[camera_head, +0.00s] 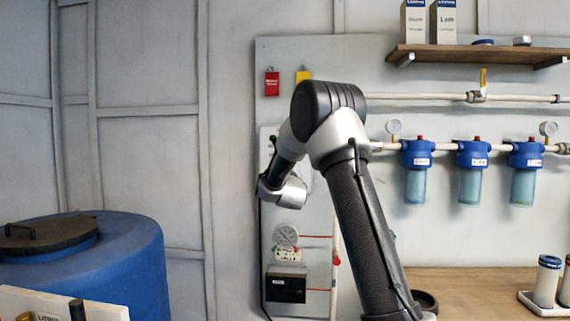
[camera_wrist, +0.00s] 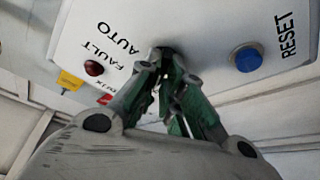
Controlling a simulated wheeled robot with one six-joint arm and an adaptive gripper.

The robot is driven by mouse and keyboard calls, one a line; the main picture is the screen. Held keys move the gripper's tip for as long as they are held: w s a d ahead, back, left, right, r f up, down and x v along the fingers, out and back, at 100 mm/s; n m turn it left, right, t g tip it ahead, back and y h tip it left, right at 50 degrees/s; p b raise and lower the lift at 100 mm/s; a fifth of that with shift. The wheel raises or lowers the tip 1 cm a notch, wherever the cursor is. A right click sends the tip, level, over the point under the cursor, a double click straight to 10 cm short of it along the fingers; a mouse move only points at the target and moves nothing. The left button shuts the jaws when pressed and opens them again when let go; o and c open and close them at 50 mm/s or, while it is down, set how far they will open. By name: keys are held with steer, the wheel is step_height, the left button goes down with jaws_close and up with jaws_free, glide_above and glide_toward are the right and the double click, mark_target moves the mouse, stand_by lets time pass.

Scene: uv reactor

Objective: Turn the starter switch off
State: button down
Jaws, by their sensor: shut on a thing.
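The starter box (camera_wrist: 205,30) is a pale panel that fills the upper part of the wrist view. It bears the words FAULT, AUTO and RESET. My gripper (camera_wrist: 168,64) has its green-and-dark fingers closed around a small dark switch knob (camera_wrist: 163,49) beside the AUTO label. The fingers hide most of the knob, so its pointing direction cannot be told. A red fault lamp (camera_wrist: 94,68) is to the left and a blue reset button (camera_wrist: 246,58) is to the right. In the head view my arm covers much of the box, and my fingers are hidden.
A red tag (camera_head: 272,84) and a yellow tag (camera_head: 303,77) hang above the box. A gauge (camera_head: 286,236) and a black box (camera_head: 286,285) are below. Blue filter housings (camera_head: 417,160) line the right wall. A blue barrel (camera_head: 110,265) stands at left.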

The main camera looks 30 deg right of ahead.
steer(key=c, duration=1.6)
jaws_free()
steer(key=shift+r, duration=0.25)
steer(key=shift+o, duration=0.2)
steer(key=shift+f, duration=0.1)
steer(key=shift+f, duration=0.1)
steer(key=v, duration=1.2)
